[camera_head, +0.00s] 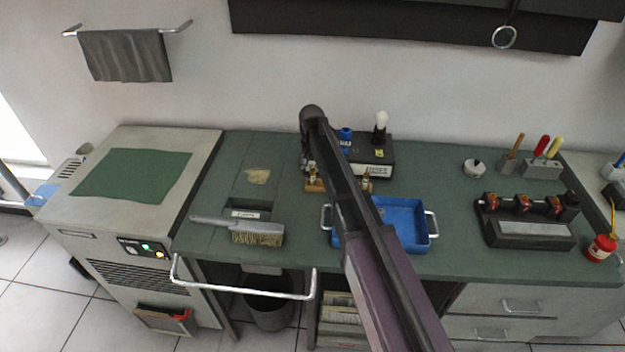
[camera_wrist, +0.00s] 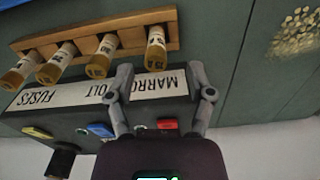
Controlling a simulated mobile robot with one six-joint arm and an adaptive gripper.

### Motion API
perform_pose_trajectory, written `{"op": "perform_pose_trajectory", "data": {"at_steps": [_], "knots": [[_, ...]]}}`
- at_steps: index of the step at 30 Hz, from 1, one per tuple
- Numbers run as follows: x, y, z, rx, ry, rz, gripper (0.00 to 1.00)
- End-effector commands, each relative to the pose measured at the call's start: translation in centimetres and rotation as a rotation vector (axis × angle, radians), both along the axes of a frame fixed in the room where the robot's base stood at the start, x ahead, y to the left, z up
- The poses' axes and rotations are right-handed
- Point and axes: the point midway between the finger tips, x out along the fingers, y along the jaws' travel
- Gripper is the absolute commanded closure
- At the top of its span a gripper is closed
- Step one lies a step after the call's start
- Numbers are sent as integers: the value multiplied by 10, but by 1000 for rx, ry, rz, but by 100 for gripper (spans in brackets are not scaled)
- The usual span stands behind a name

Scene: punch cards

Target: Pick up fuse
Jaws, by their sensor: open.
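Several amber glass fuses with pale printed labels stand in a row in a wooden rack (camera_wrist: 135,20) in the wrist view, which looks inverted. The rightmost fuse (camera_wrist: 156,48) is just ahead of the gap between my fingertips. My gripper (camera_wrist: 160,70) is open and empty, its two grey fingers spread on either side of that fuse's line. In the head view my arm hides the middle of the rack (camera_head: 314,187); one fuse (camera_head: 366,182) shows to the right of the arm. Whether a finger touches anything cannot be told.
A black tester box (camera_head: 378,152) with a white label strip and coloured buttons stands right behind the rack. A blue tray (camera_head: 412,213) lies in front.

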Motion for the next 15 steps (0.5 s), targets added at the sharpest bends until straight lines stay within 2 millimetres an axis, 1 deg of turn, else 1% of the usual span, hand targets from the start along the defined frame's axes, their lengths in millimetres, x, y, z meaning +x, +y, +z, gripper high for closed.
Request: {"op": "perform_pose_trajectory", "data": {"at_steps": [15], "knots": [[-5,-3,-38,0,0,0,31]]}}
